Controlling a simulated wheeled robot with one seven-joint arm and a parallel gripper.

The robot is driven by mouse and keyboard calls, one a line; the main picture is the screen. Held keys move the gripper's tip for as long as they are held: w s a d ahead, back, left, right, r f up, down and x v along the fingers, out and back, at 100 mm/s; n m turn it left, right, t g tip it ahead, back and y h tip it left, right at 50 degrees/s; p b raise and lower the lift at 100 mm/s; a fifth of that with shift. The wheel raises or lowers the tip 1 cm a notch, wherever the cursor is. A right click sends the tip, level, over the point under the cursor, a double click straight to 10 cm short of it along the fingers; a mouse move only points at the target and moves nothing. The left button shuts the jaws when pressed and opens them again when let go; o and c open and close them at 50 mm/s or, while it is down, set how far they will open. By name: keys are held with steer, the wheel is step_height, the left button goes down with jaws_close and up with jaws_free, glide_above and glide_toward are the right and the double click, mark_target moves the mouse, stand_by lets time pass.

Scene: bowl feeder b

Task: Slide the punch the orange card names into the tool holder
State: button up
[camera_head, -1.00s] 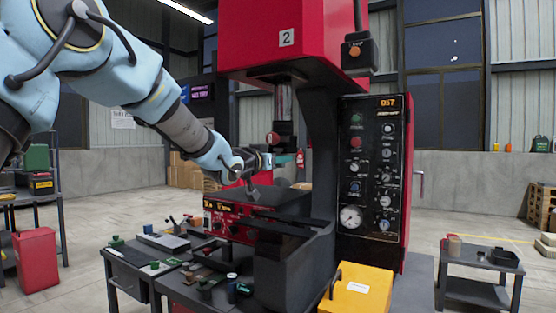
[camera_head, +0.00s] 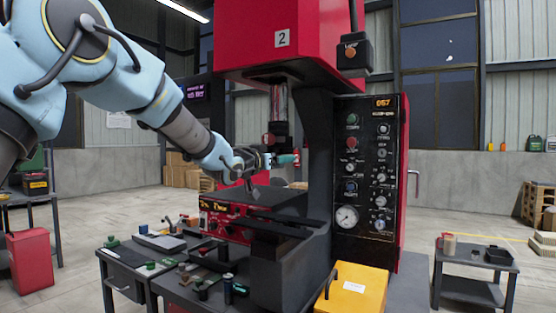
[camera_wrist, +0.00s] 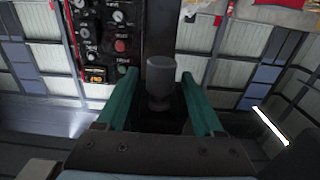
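My gripper (camera_head: 270,160) is at the press, just below the dark tool holder (camera_head: 280,130) at the lower end of the ram. In the wrist view, which is upside down, its two teal fingers (camera_wrist: 160,92) stand apart. A grey, round, stepped piece that looks like a punch (camera_wrist: 160,75) is between the fingertips. Narrow gaps show beside it, and dark parts hide whether the fingers touch it. Several small tools, some with green or blue tops (camera_head: 228,288), stand on the cart at the front. I cannot make out an orange card.
The red press head (camera_head: 270,40) and its dark column stand close around my gripper. The press table (camera_head: 262,197) is below it. A control panel (camera_head: 367,170) stands at the right, with a yellow box (camera_head: 355,295) in front. A small side table (camera_head: 475,262) is farther right.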

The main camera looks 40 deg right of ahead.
steer(key=shift+f, duration=0.1)
steer(key=shift+s+a+b, duration=0.1)
steer(key=shift+a+b, duration=0.2)
steer(key=shift+a, duration=0.25)
steer(key=b+v, duration=0.3)
steer(key=v, duration=0.6)
steer(key=shift+s+a, duration=0.15)
steer(key=shift+a, duration=0.2)
